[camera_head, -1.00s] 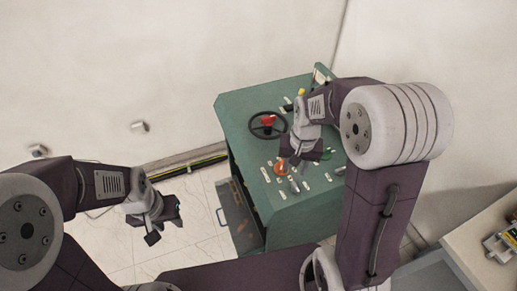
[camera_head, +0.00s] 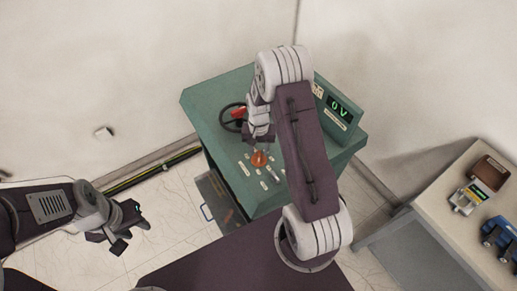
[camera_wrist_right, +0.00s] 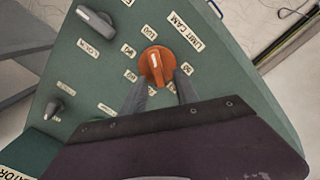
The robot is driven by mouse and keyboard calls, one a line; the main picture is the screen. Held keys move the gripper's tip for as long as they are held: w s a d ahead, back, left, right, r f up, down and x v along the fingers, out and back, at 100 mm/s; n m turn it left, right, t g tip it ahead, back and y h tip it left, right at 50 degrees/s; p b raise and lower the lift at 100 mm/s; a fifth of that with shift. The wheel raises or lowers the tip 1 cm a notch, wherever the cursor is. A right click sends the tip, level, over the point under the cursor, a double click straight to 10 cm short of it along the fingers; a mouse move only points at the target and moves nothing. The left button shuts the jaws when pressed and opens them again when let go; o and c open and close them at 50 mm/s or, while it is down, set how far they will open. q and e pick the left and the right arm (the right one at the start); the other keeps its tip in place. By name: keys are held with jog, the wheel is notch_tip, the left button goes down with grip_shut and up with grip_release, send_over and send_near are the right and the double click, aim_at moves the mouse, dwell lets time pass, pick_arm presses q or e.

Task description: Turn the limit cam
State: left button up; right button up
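The limit cam is an orange round knob (camera_wrist_right: 157,65) on the green console, beside a "LIMIT CAM" label (camera_wrist_right: 187,38) and number labels. It also shows as a small orange disc in the head view (camera_head: 259,159). My right gripper (camera_wrist_right: 162,80) is open, with its two fingers apart and their tips near the knob's lower sides; I cannot tell whether they touch it. In the head view my right gripper (camera_head: 264,142) is over the panel, partly hidden by its arm. My left gripper (camera_head: 134,236) hangs open and empty over the floor at left.
The green console (camera_head: 207,97) carries a black handwheel (camera_head: 231,118), several small switches and a display reading "0V" (camera_head: 340,106). A grey knob (camera_wrist_right: 95,20) and a smaller switch (camera_wrist_right: 54,108) are near the limit cam. A table (camera_head: 430,213) with objects stands at right.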

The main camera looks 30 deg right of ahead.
jog(key=shift+s+f, duration=0.15)
jog(key=shift+s, duration=0.2)
jog(key=shift+w+a, duration=0.1)
jog(key=shift+w, duration=0.05)
jog(key=shift+c, duration=1.2)
jog(key=shift+w, duration=0.1)
jog(key=c, duration=0.5)
pick_arm(q)
jog(key=shift+s, duration=0.15)
pick_arm(e)
grip_shut()
